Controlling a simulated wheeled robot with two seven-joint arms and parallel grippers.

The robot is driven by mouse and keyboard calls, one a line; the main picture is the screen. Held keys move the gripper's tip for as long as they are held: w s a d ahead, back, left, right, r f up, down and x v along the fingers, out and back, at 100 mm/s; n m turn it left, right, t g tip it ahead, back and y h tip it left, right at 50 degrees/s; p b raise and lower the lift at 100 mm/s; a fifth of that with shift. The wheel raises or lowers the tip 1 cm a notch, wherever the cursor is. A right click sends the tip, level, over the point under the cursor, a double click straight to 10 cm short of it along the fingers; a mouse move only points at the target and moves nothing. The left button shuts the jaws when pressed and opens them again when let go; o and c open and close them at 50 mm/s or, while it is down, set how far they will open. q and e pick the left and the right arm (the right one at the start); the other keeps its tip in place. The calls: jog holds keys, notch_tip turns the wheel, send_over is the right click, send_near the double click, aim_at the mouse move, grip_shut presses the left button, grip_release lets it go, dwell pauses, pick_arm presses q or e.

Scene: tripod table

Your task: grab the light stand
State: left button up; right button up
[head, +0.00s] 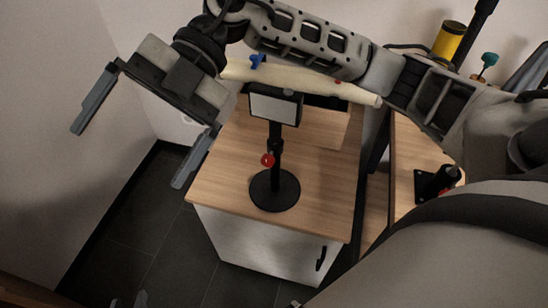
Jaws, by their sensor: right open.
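The light stand (275,150) stands upright on a wooden-topped cabinet (225,180). It has a round black base, a black pole with a red knob and a rectangular pale panel at the top. My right gripper (128,157) is open and empty, to the left of the stand and apart from it, with its fingers pointing down-left. Its arm crosses above the stand from the right. Only the tips of my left gripper (128,301) show at the bottom edge, low and left of the cabinet; the rest is out of frame.
A pale roll (310,82) lies behind the stand, partly covered by my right arm. A yellow-and-black cylinder (449,40) is at the upper right. A second wooden surface (405,155) holds a black clamp-like item (434,182). Dark floor left of the cabinet is clear.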

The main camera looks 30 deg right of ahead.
jog(key=w+d+m+t+h, duration=0.25)
jog(key=w+d+h, duration=0.3)
jog(key=d, duration=0.45)
notch_tip(320, 180, up, 5)
jog(key=m+t+h, duration=0.3)
jog(key=m+h, duration=0.2)
jog(key=h, duration=0.2)
send_over(276, 90)
jog(key=shift+y, duration=0.25)
jog(key=f, duration=0.9)
jog(key=shift+s+a+f+b, duration=0.15)
jog(key=shift+a+f+b, duration=0.1)
jog(key=shift+b, duration=0.05)
jog(key=shift+d+f+p, duration=0.2)
jog(key=shift+f+p, duration=0.1)
jog(key=shift+f, duration=2.35)
jog(key=shift+w+r, duration=0.1)
jog(key=shift+w, duration=0.1)
jog(key=c, duration=1.7)
